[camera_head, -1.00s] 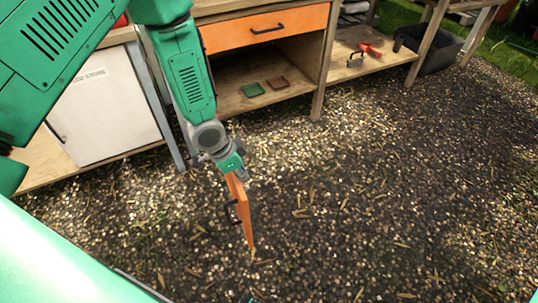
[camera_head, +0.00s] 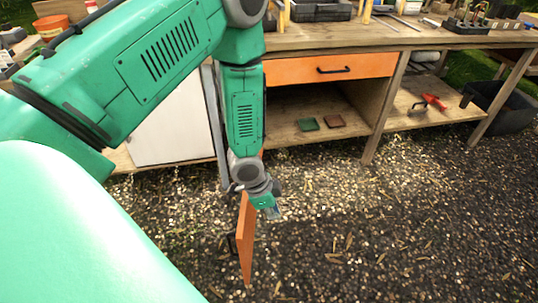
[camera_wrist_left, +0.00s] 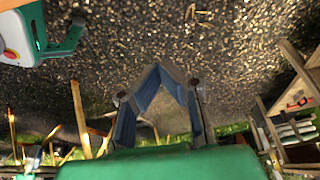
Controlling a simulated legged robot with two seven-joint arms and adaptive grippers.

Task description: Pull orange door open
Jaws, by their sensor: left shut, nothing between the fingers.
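The orange door (camera_head: 246,238) stands swung out from the cupboard (camera_head: 350,105), nearly edge-on in the head view. Its black handle (camera_head: 231,243) is on its left face. The cupboard's inside is exposed. My left gripper (camera_head: 274,211) is beside the door's upper part, on the right side, away from the handle. Whether it touches the door I cannot tell. In the left wrist view the blue-padded fingers (camera_wrist_left: 158,70) meet at their tips, shut and empty. My left forearm hides the door's hinge side. My right gripper is not in view.
An orange drawer (camera_head: 330,68) is closed above the cupboard. A green item (camera_head: 307,124) and a brown item (camera_head: 335,120) lie inside. A white door (camera_head: 172,130) is at left. A dark bin (camera_head: 500,105) stands at right. The gravel (camera_head: 400,220) in front is clear.

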